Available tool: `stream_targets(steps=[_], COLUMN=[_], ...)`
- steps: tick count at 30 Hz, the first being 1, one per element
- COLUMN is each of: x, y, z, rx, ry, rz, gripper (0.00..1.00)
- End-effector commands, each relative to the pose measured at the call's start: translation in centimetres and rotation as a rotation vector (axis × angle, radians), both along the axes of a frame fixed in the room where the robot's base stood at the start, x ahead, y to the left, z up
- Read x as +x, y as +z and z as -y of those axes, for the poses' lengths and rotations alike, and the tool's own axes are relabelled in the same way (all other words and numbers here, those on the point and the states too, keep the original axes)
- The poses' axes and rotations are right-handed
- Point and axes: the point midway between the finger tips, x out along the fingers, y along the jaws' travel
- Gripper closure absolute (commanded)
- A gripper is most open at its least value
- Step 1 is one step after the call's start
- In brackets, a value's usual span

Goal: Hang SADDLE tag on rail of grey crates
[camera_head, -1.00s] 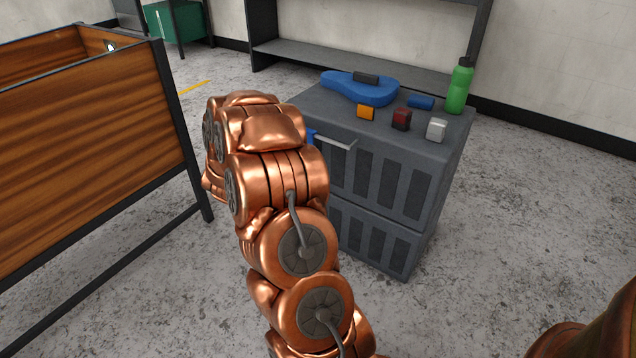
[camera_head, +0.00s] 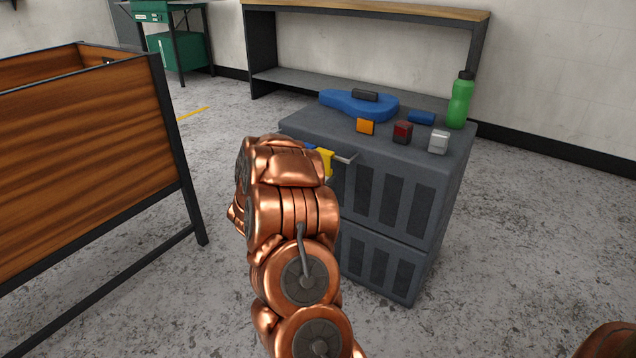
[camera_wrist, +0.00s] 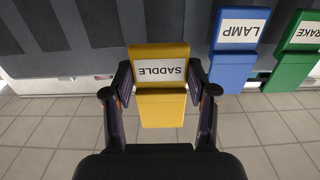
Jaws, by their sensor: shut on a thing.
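The yellow SADDLE tag (camera_wrist: 160,105) is between the two fingers of my gripper (camera_wrist: 161,88) in the wrist view, its lettering upside down. My gripper is shut on it. In the head view the yellow tag (camera_head: 324,161) shows beside my arm, at the metal rail (camera_head: 345,158) on the front of the grey crates (camera_head: 390,200). I cannot tell whether its hook is over the rail. The blue LAMP tag (camera_wrist: 235,50) and green BRAKE tag (camera_wrist: 294,55) hang to its right in the wrist view. My arm hides the gripper in the head view.
On the crates lie a blue saddle (camera_head: 350,105), orange (camera_head: 365,126), red (camera_head: 402,132) and silver (camera_head: 438,141) blocks, a blue roll (camera_head: 421,117) and a green bottle (camera_head: 460,100). A wooden cargo box (camera_head: 90,160) stands left. A shelf unit (camera_head: 370,80) stands behind.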

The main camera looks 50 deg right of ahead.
Motion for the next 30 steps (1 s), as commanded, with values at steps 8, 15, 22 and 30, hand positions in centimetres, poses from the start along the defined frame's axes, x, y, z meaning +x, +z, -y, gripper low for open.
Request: stream_targets(steps=[8, 15, 22, 30], x=[0.0, 0.1, 0.1, 0.2], y=[0.0, 0.0, -0.2, -1.3], z=[1.6, 3.0, 4.0, 4.0], rx=[-0.003, -0.003, -0.002, -0.002], ry=[-0.002, -0.001, -0.001, 0.000], rz=[0.002, 0.003, 0.001, 0.002], gripper=[0.73, 0.73, 0.73, 0.73])
